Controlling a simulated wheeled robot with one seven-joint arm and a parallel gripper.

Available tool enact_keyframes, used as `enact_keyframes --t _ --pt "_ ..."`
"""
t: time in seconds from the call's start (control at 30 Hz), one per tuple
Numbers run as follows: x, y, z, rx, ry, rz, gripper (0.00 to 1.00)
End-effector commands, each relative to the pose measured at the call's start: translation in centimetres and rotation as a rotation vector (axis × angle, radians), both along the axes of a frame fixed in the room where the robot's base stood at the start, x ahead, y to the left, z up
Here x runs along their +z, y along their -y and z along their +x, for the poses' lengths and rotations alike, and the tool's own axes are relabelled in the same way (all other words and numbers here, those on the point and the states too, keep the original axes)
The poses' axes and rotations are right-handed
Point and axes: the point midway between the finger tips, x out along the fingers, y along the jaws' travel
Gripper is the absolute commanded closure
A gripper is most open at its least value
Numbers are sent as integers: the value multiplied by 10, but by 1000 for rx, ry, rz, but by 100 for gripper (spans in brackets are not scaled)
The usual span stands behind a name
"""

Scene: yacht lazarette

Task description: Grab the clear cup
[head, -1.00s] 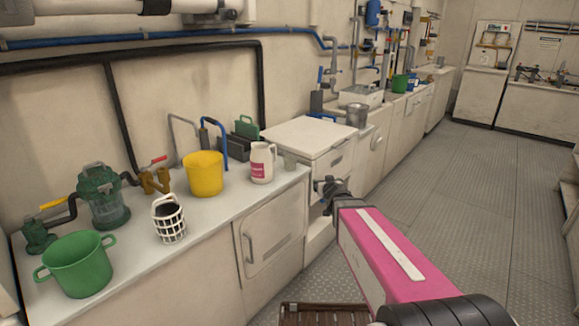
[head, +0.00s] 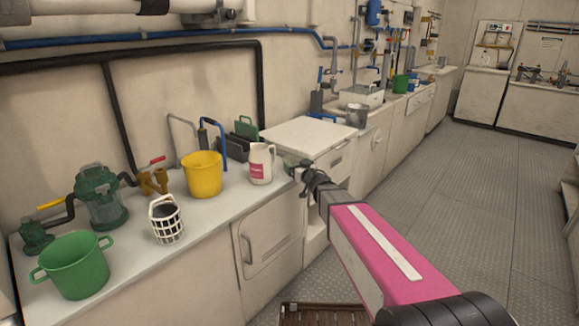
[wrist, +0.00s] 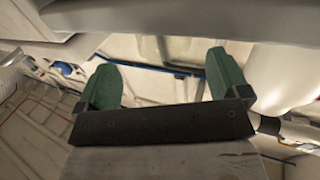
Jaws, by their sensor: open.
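The clear cup (head: 289,160) stands at the right end of the white counter, just right of the white jug with a pink label (head: 261,164). It is small and greyish, and my gripper partly covers it in the head view. My gripper (head: 297,171) is at the counter's right edge, right beside the cup in the picture; I cannot tell if they touch. In the wrist view my gripper (wrist: 165,80) has its two green fingers spread wide apart. A pale, see-through shape shows beyond and between them, probably the cup, but it is unclear.
On the counter stand a yellow bucket (head: 202,175), a white basket (head: 166,221), a green pot (head: 73,265) and a green pump (head: 101,198). A white-topped cabinet (head: 308,136) rises behind the cup. The floor (head: 450,200) to the right is open.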

Motion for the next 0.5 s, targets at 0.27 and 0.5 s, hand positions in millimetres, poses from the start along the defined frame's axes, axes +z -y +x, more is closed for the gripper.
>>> enact_keyframes --t 0.27,0.5 --pt "-1 -20 29 -1 0 1 6" --pt "0 -28 42 -1 0 1 6"
